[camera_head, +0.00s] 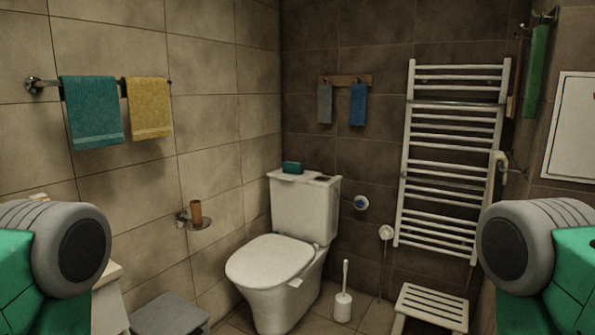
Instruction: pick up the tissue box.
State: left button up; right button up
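A small teal box (293,167), which looks like the tissue box, lies on the left part of the toilet cistern lid. It is too small to make out any tissue or opening. The cistern (305,208) is white and stands against the dark tiled back wall. Parts of my two arms show at the lower left and lower right edges, far in front of the toilet. Neither of my grippers is in the picture, and nothing touches the box.
The toilet (270,262) has its lid down. A toilet brush (343,303) and a white slatted stool (432,306) stand to its right. A grey bin or stool (170,315) is at the lower left. A cup holder (196,215) sticks out from the left wall. A towel radiator (455,160) hangs behind.

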aim_at(298, 169)
jog(key=z, duration=0.25)
jog(key=i+j+z, duration=0.25)
jog(key=i+z, duration=0.2)
jog(key=i+j+z, duration=0.4)
